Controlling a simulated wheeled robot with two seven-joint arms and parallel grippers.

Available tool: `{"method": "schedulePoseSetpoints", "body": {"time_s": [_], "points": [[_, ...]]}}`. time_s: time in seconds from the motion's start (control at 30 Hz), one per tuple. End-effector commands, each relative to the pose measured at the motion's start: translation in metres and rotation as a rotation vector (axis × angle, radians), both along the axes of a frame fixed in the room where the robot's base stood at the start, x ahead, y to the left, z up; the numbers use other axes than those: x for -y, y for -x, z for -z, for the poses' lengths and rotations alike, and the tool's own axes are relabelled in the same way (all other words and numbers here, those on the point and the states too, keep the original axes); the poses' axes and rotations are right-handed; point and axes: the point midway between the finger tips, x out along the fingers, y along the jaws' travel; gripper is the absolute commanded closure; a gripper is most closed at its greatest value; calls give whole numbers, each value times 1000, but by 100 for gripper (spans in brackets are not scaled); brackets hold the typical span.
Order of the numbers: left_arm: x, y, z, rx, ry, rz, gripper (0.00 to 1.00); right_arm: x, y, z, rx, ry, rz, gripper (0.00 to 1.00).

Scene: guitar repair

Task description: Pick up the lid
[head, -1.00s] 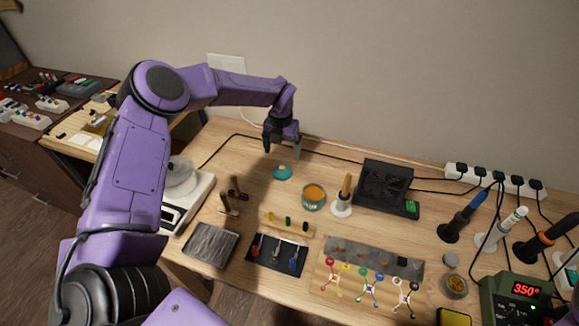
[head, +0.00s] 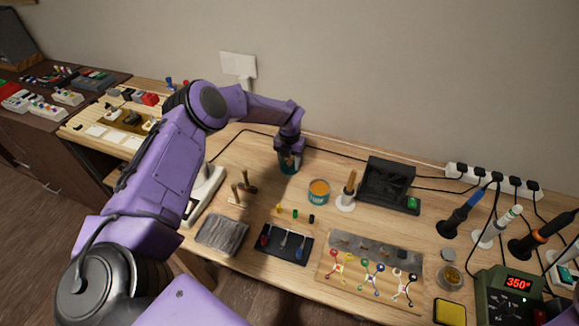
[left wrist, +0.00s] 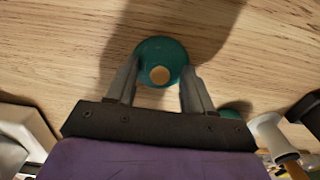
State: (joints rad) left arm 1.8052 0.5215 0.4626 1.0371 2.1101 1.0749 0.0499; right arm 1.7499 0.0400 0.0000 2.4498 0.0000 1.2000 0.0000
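The lid (head: 289,168) is a round teal disc on the wooden bench, below my left gripper in the head view. The teal tin (head: 319,193) with an orange top surface stands to the right of the lid. My right gripper is out of view.
A cable runs behind the lid.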

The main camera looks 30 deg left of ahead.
Motion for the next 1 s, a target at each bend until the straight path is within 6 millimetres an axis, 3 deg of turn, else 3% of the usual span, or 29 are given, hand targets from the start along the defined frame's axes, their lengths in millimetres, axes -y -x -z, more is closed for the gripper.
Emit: {"method": "schedulePoseSetpoints", "body": {"time_s": [0.13,0.57,0.6,0.67,0.77,1.0], "points": [[1,3,4,-7,1,1,83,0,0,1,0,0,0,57],[1,5,3,-14,2,1,85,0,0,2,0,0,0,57],[1,5,0,-14,2,0,91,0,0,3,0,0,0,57],[1,4,-7,-12,4,0,100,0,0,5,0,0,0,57],[1,4,-28,-8,5,1,100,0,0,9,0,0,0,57],[20,55,-90,-1,6,3,100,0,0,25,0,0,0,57]]}}
